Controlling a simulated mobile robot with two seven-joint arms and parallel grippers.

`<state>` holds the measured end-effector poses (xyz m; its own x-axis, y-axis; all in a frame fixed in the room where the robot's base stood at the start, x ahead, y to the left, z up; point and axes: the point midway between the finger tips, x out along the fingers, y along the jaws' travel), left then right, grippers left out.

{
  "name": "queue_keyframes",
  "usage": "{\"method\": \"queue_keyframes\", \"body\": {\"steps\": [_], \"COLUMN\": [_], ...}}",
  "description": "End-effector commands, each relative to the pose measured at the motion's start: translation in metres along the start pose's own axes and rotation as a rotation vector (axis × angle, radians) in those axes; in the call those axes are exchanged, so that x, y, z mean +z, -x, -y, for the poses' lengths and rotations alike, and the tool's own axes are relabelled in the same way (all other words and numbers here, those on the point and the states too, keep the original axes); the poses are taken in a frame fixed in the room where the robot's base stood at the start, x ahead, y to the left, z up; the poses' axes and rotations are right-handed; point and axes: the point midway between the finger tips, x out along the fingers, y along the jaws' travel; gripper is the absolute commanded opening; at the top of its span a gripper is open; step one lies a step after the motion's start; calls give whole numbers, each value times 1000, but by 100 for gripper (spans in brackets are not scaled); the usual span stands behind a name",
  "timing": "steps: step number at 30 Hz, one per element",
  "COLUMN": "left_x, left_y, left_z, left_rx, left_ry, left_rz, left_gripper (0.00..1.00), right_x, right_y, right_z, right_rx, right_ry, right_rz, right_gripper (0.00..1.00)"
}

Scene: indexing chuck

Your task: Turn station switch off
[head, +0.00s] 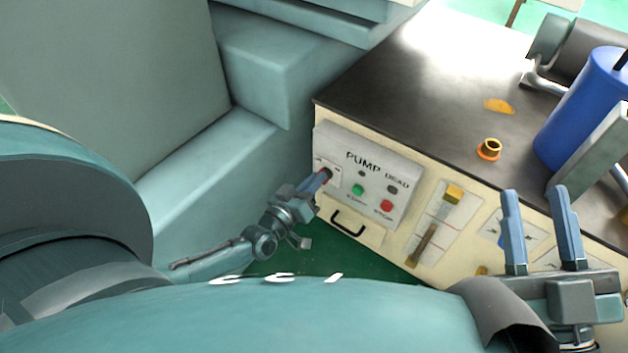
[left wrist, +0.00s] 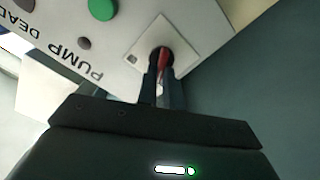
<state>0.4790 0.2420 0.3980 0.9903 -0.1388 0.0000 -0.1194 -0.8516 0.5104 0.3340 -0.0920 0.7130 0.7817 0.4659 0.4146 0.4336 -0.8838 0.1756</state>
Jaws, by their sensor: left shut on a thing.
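The station switch is a red handle (left wrist: 163,60) on a dark round base, set in a pale square plate (left wrist: 143,42) on the control panel. My left gripper (left wrist: 163,88) is shut on the red handle, one finger on each side of it. In the head view my left gripper (head: 318,182) reaches the left end of the panel marked PUMP and DEAD (head: 385,165), and its fingers hide most of the switch. My right gripper (head: 540,232) is open and empty, fingers up, in front of the cabinet's right part.
A green button (head: 358,189) and a red button (head: 386,206) sit right of the switch, with a black handle (head: 347,224) below. A blue cylinder (head: 585,105) and an orange-rimmed fitting (head: 489,149) stand on the dark cabinet top (head: 420,110). Teal machine bodies (head: 215,165) flank the left arm.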

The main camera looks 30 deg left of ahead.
Motion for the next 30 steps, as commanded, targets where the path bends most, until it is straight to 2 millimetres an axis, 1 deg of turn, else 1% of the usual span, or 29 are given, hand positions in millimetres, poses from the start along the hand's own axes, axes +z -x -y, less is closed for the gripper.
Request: {"method": "queue_keyframes", "body": {"steps": [10,11,18,30], "left_x": [-1,-1,-1,0], "left_y": [-2,-2,-1,0], "left_z": [-1,-1,0,-1], "left_rx": [1,1,0,0], "left_ry": [7,6,4,3], "left_rz": [-2,-2,-1,0], "left_gripper": [0,11,30,30], "right_x": [1,1,1,0], "right_y": [1,1,1,0], "right_z": [1,1,1,0], "right_rx": [-7,-8,-8,-6], "right_ry": [5,6,6,5], "right_rz": [3,3,3,2], "right_gripper": [36,36,36,36]}}
